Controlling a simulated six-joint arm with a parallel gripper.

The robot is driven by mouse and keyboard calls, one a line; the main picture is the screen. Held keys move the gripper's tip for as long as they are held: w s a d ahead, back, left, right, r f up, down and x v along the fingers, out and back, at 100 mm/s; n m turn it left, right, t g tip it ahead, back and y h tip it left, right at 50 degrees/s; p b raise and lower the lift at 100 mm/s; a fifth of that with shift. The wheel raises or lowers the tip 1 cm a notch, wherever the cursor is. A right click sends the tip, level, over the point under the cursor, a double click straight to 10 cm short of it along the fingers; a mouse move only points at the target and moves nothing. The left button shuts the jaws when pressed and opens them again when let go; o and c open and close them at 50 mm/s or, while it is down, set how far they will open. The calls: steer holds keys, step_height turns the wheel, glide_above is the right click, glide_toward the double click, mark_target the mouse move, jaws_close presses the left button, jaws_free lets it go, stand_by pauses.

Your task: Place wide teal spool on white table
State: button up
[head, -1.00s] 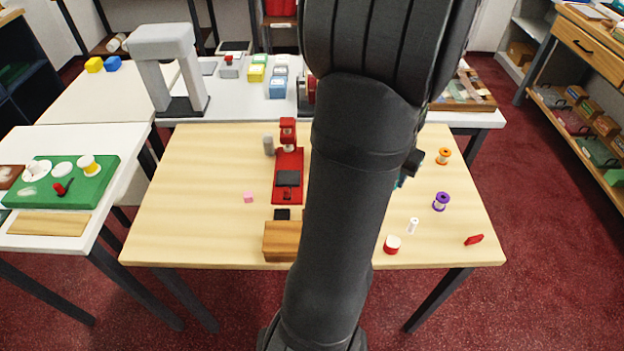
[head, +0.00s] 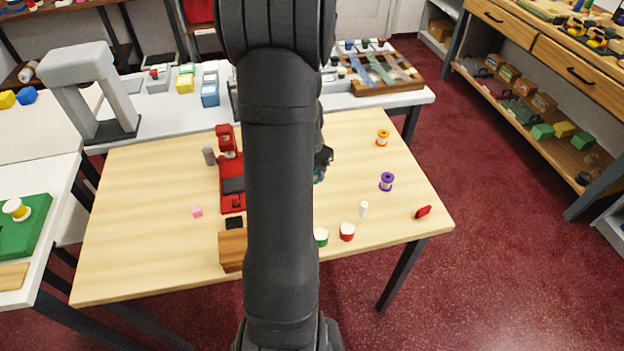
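My gripper (head: 325,160) shows only in part at the right edge of my dark arm, over the wooden table. A small teal patch (head: 319,175) shows just below it, perhaps the wide teal spool. Most of it is hidden by my arm and gripper, and I cannot tell whether it is held or resting on the table. The fingers are not clear enough to tell open from shut. A white table (head: 62,185) stands at the left with a green mat on it. Another white table (head: 408,98) runs along the back.
The wooden table (head: 130,240) holds a red device (head: 232,185), a wooden block (head: 232,250), and purple (head: 387,181), orange (head: 382,138), red-and-white (head: 347,231) and green-and-white (head: 321,237) spools. Boxes and a grey arch (head: 80,62) stand on the back surfaces.

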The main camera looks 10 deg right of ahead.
steer(key=shift+f, duration=2)
steer(key=shift+f, duration=0.1)
steer(key=o, duration=1)
steer(key=shift+o, duration=0.2)
steer(key=r, duration=0.3)
steer(key=a+r, duration=0.1)
steer(key=r, duration=0.3)
steer(key=s+r, duration=0.1)
steer(key=r, duration=0.3)
steer(key=shift+a+r, duration=0.15)
steer(key=shift+r, duration=0.1)
steer(key=shift+o, duration=0.4)
steer(key=shift+s+r, duration=0.1)
steer(key=shift+r, duration=0.2)
